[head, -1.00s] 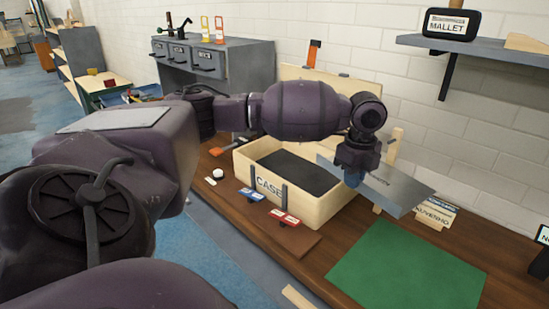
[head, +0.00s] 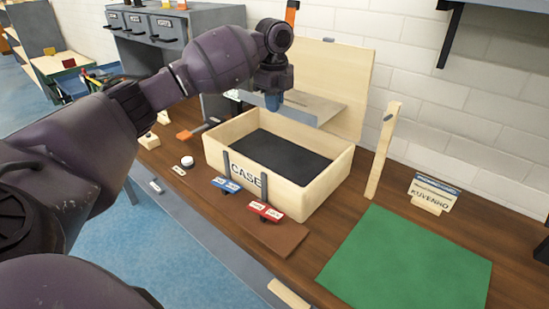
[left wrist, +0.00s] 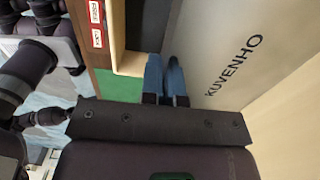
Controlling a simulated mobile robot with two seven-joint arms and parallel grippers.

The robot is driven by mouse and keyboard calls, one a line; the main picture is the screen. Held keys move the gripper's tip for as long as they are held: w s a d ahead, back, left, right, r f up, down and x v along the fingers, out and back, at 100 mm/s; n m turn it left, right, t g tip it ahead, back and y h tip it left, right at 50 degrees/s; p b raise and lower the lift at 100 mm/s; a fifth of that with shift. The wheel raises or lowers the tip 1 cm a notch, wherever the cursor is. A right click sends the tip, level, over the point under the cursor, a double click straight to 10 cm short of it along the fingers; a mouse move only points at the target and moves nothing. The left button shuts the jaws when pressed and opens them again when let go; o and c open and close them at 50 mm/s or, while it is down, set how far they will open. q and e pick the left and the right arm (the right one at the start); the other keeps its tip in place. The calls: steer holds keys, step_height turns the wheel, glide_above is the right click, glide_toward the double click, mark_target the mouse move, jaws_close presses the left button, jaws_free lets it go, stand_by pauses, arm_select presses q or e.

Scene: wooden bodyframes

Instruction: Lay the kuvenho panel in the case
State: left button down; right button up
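The kuvenho panel (head: 312,104) is a thin grey sheet. In the left wrist view its face (left wrist: 240,55) reads KUVENHO. My left gripper (head: 273,101) holds it by an edge, with its blue fingers (left wrist: 166,80) shut on it. The panel is held above the back part of the case, in front of the raised lid (head: 335,70). The case (head: 319,193) is a pale wooden box, open, with a dark bottom (head: 280,155) and a CASE label. My right gripper does not show in the head view.
A green mat (head: 410,260) lies right of the case. A wooden post (head: 382,155) and a KUVENHO stand (head: 432,193) are behind it. Blue (head: 226,184) and red (head: 265,211) tags lie in front. An orange-handled tool (head: 190,132) lies left.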

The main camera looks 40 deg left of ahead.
arm_select(q)
steer(key=shift+w+a+f, duration=0.1)
steer(key=shift+a+f, duration=0.05)
steer(key=shift+f, duration=0.25)
step_height(320, 180, down, 13)
steer(key=shift+r+b, duration=0.15)
steer(key=shift+b, duration=0.95)
steer(key=shift+f, duration=0.35)
step_height(320, 180, down, 5)
steer(key=shift+f+b, duration=0.2)
steer(key=shift+b, duration=0.35)
steer(key=shift+f, duration=0.2)
steer(key=shift+r, duration=0.15)
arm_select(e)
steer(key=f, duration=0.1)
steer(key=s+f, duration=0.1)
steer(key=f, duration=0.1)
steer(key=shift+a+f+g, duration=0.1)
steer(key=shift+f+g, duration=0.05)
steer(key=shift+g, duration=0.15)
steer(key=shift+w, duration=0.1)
arm_select(q)
steer(key=c, duration=1.4)
jaws_free()
steer(key=shift+f, duration=0.2)
